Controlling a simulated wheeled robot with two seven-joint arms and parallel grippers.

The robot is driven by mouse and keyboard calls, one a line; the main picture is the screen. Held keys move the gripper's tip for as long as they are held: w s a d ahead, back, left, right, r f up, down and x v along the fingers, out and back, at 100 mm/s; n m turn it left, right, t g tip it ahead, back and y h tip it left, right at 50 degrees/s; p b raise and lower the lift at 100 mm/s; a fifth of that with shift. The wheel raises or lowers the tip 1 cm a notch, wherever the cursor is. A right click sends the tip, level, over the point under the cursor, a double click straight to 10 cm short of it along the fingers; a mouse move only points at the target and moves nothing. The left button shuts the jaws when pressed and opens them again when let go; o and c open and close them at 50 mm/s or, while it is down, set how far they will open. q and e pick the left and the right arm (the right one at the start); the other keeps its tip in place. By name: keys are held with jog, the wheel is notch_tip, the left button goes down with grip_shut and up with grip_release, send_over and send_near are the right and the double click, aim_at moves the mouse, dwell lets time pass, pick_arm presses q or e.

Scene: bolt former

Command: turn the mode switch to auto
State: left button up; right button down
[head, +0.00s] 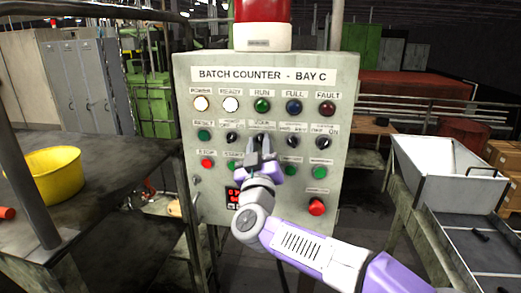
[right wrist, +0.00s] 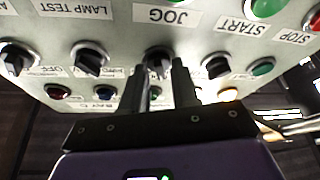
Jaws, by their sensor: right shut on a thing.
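The grey control panel (head: 335,120), marked "BATCH COUNTER - BAY C", faces me. The mode switch (head: 260,139) is the black knob in the middle of its second row. In the right wrist view, where the labels are upside down, this knob (right wrist: 159,60) is between the fingertips. My right gripper (head: 260,147) is at the panel, shut on the knob, with one finger on each side. The gripper covers part of the panel below the switch. The label above the knob is too small to read surely, and I cannot tell which position it points to. My left gripper is not in view.
Other black knobs (head: 231,138) (head: 292,141) sit close on both sides of the switch. A row of buttons, with a red one (head: 207,163) at left, is just below. A red mushroom button (head: 316,207) is lower right. A yellow bowl (head: 52,172) stands on the left table.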

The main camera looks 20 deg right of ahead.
jog(key=m+h+b, duration=0.1)
jog(key=m, duration=0.2)
jog(key=m+g+h+b, duration=0.1)
jog(key=m+h, duration=0.1)
jog(key=m, duration=0.1)
jog(key=shift+w+a+f+m, duration=0.1)
jog(key=shift+a+m, duration=0.05)
jog(key=shift+m, duration=0.15)
jog(key=m+g+h, duration=0.1)
jog(key=m, duration=0.1)
jog(key=m+g+h, duration=0.1)
jog(key=m, duration=0.1)
jog(key=shift+m+g+b, duration=0.3)
jog(key=shift+m+b, duration=0.05)
jog(key=shift+m, duration=0.05)
jog(key=shift+m+g+h, duration=0.4)
jog(key=shift+m+g, duration=0.2)
jog(key=shift+m, duration=0.8)
jog(key=c, duration=0.9)
grip_release()
jog(key=shift+a, duration=0.1)
